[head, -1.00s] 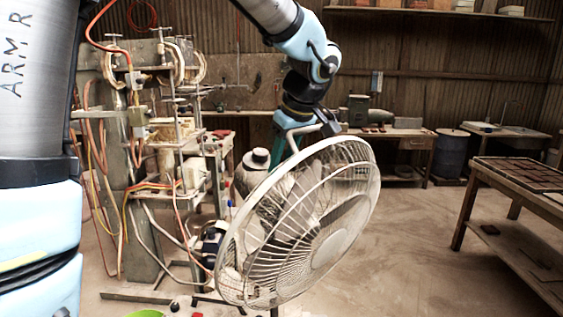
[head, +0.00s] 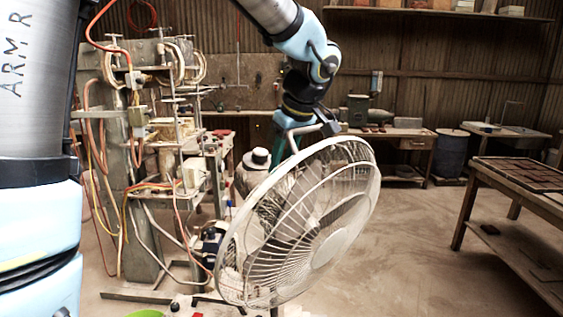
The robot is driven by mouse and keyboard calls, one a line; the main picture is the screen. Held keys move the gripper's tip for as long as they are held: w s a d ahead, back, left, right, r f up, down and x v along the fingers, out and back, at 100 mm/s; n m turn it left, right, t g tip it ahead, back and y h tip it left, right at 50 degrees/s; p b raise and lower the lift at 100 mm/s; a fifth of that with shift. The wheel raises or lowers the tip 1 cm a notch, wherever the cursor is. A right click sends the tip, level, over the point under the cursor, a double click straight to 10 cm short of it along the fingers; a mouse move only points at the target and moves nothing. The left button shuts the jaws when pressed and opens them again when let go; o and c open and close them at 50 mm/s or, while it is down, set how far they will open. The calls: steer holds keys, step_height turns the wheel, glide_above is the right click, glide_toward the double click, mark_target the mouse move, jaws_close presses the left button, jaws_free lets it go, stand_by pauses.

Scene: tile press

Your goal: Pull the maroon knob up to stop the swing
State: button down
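A white caged fan (head: 335,245) stands in the middle of the head view, its face turned to the right and a little down. No maroon knob can be made out; the fan's back is largely hidden by the cage. My arm comes down from the top. My gripper (head: 328,124) is at the fan's upper rim, on its far side. A grey bent bar (head: 300,130) shows beside it. The fingertips are hidden or too small to read, so I cannot tell whether they touch or hold anything.
A pale hat-shaped form (head: 257,158) shows behind the fan's left edge. A press frame (head: 140,200) with hoses and cables stands at left. A wooden table (head: 520,175) stands at right, a blue drum (head: 451,153) at the back. The floor (head: 415,240) between fan and table is clear.

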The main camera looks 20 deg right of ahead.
steer(key=shift+b+v, duration=0.5)
steer(key=shift+v, duration=0.35)
steer(key=c, duration=0.6)
jaws_free()
steer(key=shift+w, duration=0.1)
steer(key=b+v, duration=0.3)
steer(key=v, duration=0.8)
steer(key=shift+a, duration=0.1)
